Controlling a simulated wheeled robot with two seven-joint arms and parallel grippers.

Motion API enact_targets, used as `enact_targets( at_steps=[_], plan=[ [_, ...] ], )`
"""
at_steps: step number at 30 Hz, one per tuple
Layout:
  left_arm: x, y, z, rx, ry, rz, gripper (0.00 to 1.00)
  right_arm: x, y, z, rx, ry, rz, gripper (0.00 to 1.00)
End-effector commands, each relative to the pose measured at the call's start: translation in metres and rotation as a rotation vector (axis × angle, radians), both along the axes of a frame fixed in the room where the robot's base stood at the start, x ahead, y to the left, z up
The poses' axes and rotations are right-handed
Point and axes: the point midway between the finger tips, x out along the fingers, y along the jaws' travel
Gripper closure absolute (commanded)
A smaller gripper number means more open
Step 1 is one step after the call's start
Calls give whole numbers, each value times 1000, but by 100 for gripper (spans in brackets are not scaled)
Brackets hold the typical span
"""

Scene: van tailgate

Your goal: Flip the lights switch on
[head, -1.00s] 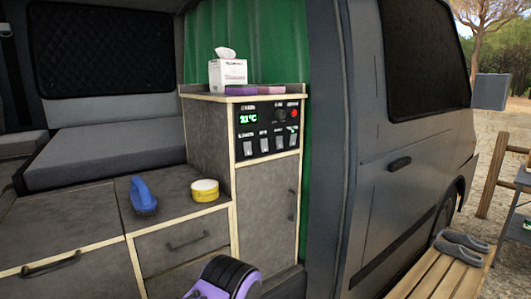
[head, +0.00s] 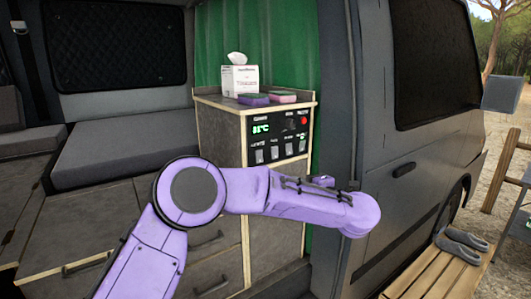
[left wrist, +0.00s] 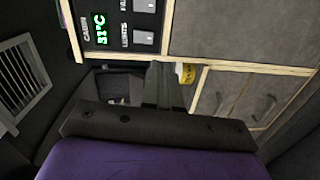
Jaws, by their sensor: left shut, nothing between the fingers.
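The lights switch (head: 260,156) is the leftmost of the row. In the left wrist view, the lights switch (left wrist: 144,37) is beside its LIGHTS label, near the top. I cannot tell which way it is tilted. My left gripper (left wrist: 160,68) is shut and empty, its dark fingers appearing below the panel in that view and apart from the switch. In the head view my left arm hides it. My right gripper is not in view.
A tissue box (head: 240,80), a purple sponge (head: 253,99) and a pink sponge (head: 282,96) sit on the cabinet top. A yellow tin (left wrist: 186,72) shows in the left wrist view. The van's grey door (head: 410,190) is to the right, with a wooden bench (head: 440,265) and shoes below.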

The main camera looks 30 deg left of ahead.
Motion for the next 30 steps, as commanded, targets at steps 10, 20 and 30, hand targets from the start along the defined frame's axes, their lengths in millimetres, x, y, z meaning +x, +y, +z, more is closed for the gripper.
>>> enact_targets(
  at_steps=[10,20,30],
  plan=[
    [-5,5,31,-74,-61,64,100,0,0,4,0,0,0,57],
    [7,35,29,-75,-59,67,100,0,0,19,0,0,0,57],
    [35,103,21,-72,-57,65,100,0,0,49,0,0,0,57]
  ],
)
